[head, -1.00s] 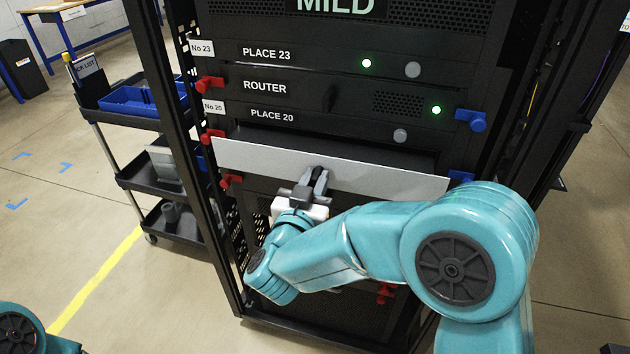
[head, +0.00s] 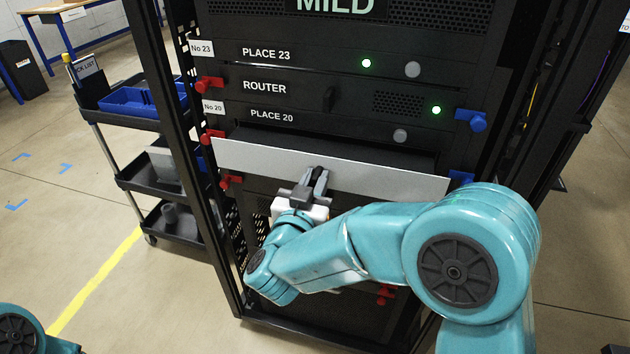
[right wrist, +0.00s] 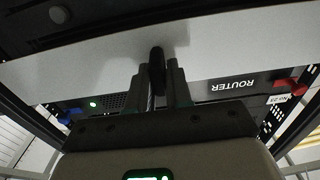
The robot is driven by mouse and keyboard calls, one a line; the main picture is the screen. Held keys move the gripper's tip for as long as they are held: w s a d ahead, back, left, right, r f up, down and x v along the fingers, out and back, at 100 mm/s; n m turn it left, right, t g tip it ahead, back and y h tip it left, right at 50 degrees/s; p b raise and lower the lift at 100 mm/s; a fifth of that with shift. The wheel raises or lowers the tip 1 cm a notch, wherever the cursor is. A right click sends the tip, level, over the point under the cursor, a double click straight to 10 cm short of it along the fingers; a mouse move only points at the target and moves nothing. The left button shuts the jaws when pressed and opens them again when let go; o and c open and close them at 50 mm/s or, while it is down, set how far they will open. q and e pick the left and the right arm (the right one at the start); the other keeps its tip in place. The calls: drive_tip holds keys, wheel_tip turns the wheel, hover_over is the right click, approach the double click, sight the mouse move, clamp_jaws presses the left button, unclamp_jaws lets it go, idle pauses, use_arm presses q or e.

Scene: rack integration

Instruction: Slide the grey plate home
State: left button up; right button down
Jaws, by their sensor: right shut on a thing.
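The grey plate (head: 390,183) is a long, flat light-grey panel across the front of the rack (head: 170,130), below the PLACE 20 unit (head: 330,124). It slopes slightly down to the right in the head view and stands out from the dark opening behind it. My right gripper (head: 315,182) is shut at the middle of the plate's front. The right wrist view shows the fingers (right wrist: 163,82) closed on a dark handle (right wrist: 157,70) on the plate (right wrist: 235,50). My left gripper is not in view; only a bit of that arm shows at bottom left.
Red latches (head: 210,84) line the rack's left post and blue latches (head: 471,120) its right. The ROUTER unit (head: 300,91) sits above, with a green light. A cart (head: 125,118) with a blue bin (head: 130,101) stands left of the rack. Open floor lies farther left.

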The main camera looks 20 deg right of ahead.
sight(324, 161)
drive_tip(key=shift+w+d, duration=0.1)
drive_tip(key=shift+w, duration=0.1)
drive_tip(key=shift+w+d, duration=0.2)
drive_tip(key=shift+w, duration=0.1)
drive_tip(key=shift+p+x, duration=0.3)
drive_tip(key=shift+x, duration=3)
drive_tip(key=c, duration=1)
unclamp_jaws()
drive_tip(key=shift+o, duration=0.2)
drive_tip(key=shift+f, duration=0.15)
drive_tip(key=shift+s+a, duration=0.1)
drive_tip(key=shift+s+a, duration=0.15)
drive_tip(key=shift+s, duration=0.1)
drive_tip(key=b+v, duration=0.2)
drive_tip(key=v, duration=1.3)
drive_tip(key=shift+s+a, duration=0.15)
drive_tip(key=shift+s, duration=0.05)
